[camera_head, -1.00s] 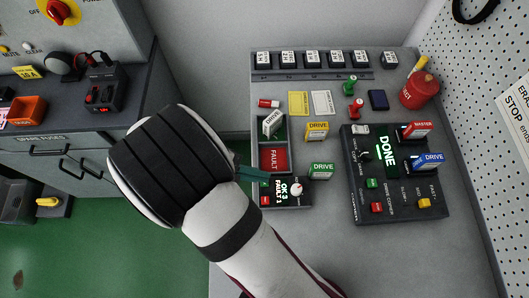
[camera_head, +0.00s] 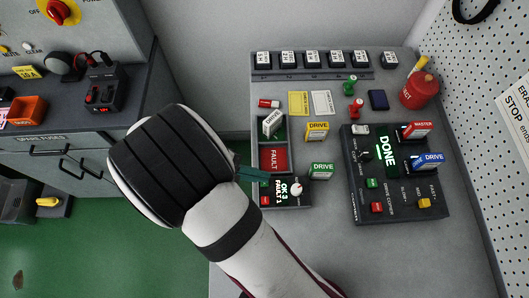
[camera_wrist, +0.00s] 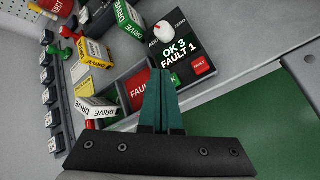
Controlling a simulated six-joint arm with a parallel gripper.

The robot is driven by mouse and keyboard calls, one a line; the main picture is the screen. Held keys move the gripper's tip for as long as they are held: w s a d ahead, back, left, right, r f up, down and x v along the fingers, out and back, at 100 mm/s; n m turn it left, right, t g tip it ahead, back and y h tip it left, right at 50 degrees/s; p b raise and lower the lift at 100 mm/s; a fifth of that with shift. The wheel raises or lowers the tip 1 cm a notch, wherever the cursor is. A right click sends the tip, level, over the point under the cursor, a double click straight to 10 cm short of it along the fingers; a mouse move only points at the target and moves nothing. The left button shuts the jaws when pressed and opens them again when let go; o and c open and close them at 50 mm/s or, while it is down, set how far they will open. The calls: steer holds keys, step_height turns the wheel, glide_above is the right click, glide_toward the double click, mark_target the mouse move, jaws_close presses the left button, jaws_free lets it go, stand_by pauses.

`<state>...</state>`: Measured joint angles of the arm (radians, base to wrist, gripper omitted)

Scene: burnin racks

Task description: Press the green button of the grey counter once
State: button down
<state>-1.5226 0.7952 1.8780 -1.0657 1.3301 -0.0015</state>
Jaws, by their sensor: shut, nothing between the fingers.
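The counter (camera_head: 289,191) is a small dark box with a lit display reading OK 3, FAULT 1. It has a white knob (camera_wrist: 165,29) and a red FAULT button (camera_wrist: 201,65). In the wrist view the green button (camera_wrist: 174,78) lies below the display, mostly hidden behind my fingers; only its right edge and a letter K show. My gripper (camera_wrist: 162,72) is shut and empty, its teal fingertips over the green button. I cannot tell whether they touch it. In the head view my gripper (camera_head: 268,175) reaches the counter from the left.
A tray with a red FAULT compartment (camera_head: 273,159) and a green one adjoins the counter. DRIVE boxes stand around, including a green-topped one (camera_head: 321,170) just right of the counter and a yellow-topped one (camera_head: 317,131). A dark DONE station (camera_head: 398,198) stands further right.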

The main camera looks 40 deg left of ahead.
steer(key=shift+f, duration=0.45)
steer(key=shift+f, duration=0.45)
stand_by(0.6)
steer(key=shift+r, duration=0.9)
steer(key=shift+r, duration=0.1)
steer(key=shift+r, duration=2.4)
